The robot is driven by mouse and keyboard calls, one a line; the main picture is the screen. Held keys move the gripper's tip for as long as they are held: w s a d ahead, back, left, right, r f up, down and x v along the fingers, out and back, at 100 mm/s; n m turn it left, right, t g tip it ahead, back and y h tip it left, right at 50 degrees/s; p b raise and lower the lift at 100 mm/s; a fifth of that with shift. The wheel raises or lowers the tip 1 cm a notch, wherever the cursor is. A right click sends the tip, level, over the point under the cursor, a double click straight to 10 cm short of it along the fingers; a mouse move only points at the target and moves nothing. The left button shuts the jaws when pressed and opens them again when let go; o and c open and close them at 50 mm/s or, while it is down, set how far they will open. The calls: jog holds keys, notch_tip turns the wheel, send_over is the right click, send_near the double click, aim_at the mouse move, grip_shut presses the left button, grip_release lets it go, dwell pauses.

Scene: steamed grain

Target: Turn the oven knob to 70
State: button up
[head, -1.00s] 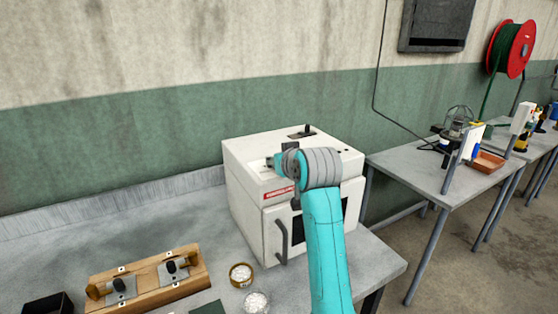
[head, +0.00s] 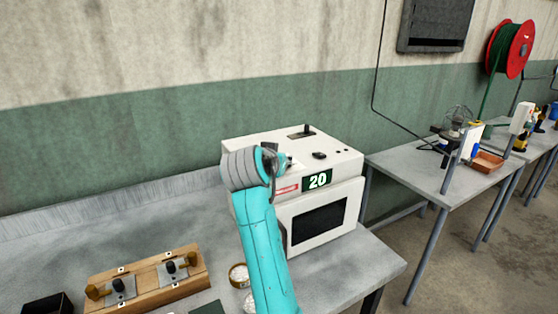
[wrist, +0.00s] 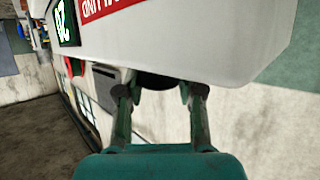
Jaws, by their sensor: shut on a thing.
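The white oven (head: 338,188) stands on the grey bench, and its green display (head: 317,179) reads 20. The display also shows, turned over, at the wrist view's upper left (wrist: 66,22). My gripper (head: 284,161) is at the top left front of the oven. In the wrist view my gripper (wrist: 158,92) has its two fingers on either side of a dark round knob (wrist: 158,82), shut on it. My own arm hides this knob in the head view. Any mark on the knob is not readable.
A black knob (head: 319,155) and a slotted lever (head: 302,132) are on the oven top. A wooden fixture (head: 145,284) and a small bowl of white grain (head: 239,272) are on the bench in front. My forearm crosses the oven's left front.

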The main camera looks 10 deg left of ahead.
dwell(0.4)
jog(key=o, duration=1.2)
jog(key=shift+c, duration=0.2)
jog(key=v, duration=1.2)
